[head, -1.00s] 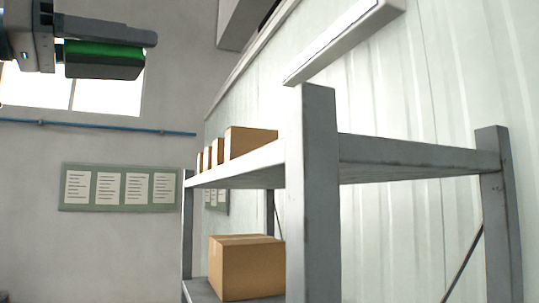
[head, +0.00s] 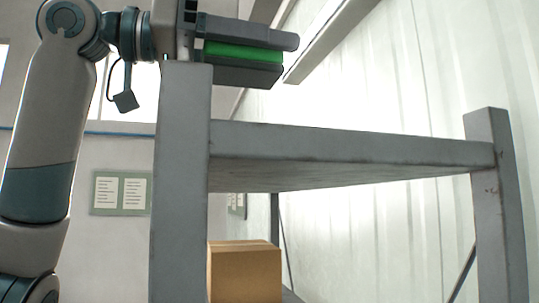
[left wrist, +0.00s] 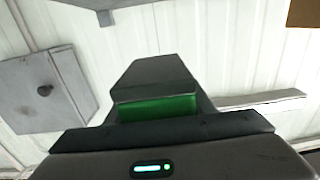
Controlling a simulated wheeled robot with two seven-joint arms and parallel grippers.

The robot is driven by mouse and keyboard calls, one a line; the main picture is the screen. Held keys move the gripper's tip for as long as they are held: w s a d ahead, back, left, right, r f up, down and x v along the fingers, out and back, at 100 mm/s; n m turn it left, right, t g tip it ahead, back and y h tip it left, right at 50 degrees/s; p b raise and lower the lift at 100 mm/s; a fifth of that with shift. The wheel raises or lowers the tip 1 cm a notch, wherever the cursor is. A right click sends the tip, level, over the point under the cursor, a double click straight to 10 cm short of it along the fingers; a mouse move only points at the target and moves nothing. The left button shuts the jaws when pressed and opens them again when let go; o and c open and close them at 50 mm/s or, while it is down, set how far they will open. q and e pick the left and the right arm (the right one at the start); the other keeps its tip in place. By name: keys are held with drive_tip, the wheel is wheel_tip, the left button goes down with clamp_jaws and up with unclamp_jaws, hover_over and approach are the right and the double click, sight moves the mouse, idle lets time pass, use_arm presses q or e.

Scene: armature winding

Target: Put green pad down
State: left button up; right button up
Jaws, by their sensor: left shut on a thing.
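The green pad (head: 243,52) is between the two dark fingers of my left gripper (head: 290,55), which is shut on it. It shows as a green strip, with the rest hidden by the fingers. In the head view the gripper is at the top, above the level of the shelf's upper board (head: 350,150), and points right. In the left wrist view the pad (left wrist: 158,108) shows as a green band between the fingers of the gripper (left wrist: 158,80). My right gripper is not in view.
The grey shelf has a near left post (head: 182,190) and a right post (head: 494,200). A cardboard box (head: 244,272) stands on the lower level. A notice board (head: 120,193) hangs on the wall at left. The top of the upper board is not visible from here.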

use_arm(q)
drive_tip(key=shift+a, duration=0.15)
idle(0.3)
wheel_tip(320, 180, down, 5)
drive_tip(key=shift+f+p, duration=0.15)
drive_tip(key=shift+p, duration=0.65)
drive_tip(key=shift+f, duration=0.25)
drive_tip(key=shift+f+p, duration=0.95)
drive_tip(key=shift+f, duration=0.95)
